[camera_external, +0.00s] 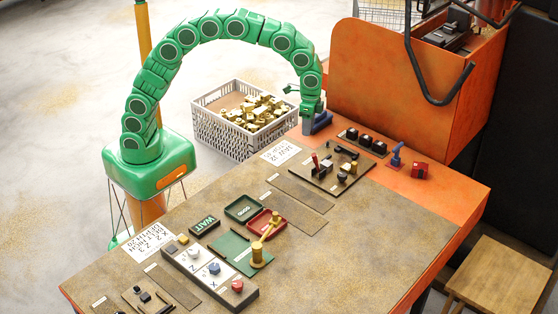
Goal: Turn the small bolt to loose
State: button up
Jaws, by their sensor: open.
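My green segmented arm arches from its base at left over the crate. My gripper (316,124), dark blue at its end, is low over the back edge of the table (390,240), and I take it as open. It is small in the picture, and I cannot tell whether it touches anything. The small bolt cannot be made out for sure. It may be hidden or too small. A dark fixture board (322,180) with a red-handled lever (316,161) and small dark and pale parts lies in front of my gripper.
A strip of black blocks (366,142), a blue clamp-like part (396,156) and a red block (419,170) stand right of the board. A control box (188,262) and a green tray (244,208) lie nearer. A crate (207,132) holds brass parts. The table's right side is clear.

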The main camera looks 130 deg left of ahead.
jog(key=n, duration=0.1)
send_near(328, 144)
jog(key=shift+s+f, duration=0.15)
jog(key=shift+s, duration=0.15)
jog(key=shift+f, duration=3.95)
grip_shut()
